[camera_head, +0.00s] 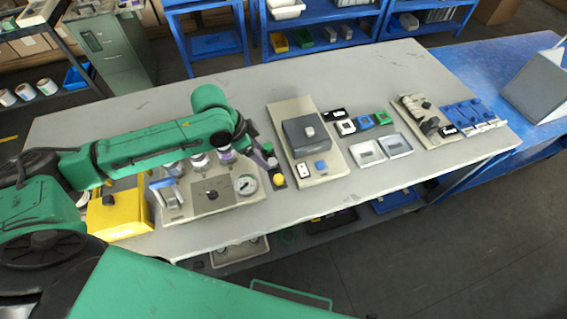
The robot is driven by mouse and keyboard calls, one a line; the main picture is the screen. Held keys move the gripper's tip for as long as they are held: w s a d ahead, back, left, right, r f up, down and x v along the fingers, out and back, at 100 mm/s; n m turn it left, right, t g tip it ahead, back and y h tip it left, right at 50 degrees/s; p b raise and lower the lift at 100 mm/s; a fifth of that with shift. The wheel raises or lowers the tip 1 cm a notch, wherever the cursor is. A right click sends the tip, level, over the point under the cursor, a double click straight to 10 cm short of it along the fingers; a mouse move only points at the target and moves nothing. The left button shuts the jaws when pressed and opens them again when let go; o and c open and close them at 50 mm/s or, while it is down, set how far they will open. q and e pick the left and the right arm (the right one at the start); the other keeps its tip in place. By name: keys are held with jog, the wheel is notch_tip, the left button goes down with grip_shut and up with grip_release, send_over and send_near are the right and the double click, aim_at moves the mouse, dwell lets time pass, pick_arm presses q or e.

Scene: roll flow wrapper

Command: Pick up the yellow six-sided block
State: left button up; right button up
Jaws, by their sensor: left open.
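My left arm reaches in from the left over the table, and my left gripper (268,164) points down near the table's middle, open. A larger yellow box (120,215) with a black knob sits at the table's left front, partly behind my arm. My right gripper is not in view.
A panel with a round gauge (246,184) stands left of the gripper. A beige plate (325,164) with a dark grey box stands right. Small coloured blocks and grey trays (367,153) lie further right. The grey table (420,185) has free room at its front right.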

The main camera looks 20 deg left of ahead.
pick_arm(q)
jog(key=p, duration=0.1)
send_near(278, 178)
jog(key=d+f, duration=0.1)
jog(key=f, duration=0.1)
jog(key=x, duration=0.2)
jog(key=p+x, duration=0.1)
jog(key=x, duration=0.1)
jog(key=p+x, duration=0.1)
jog(key=x, duration=0.1)
jog(key=shift+w+a, duration=0.1)
jog(key=shift+w, duration=0.2)
jog(key=shift+f, duration=0.2)
jog(key=shift+s, duration=0.1)
jog(key=c, duration=0.5)
grip_shut()
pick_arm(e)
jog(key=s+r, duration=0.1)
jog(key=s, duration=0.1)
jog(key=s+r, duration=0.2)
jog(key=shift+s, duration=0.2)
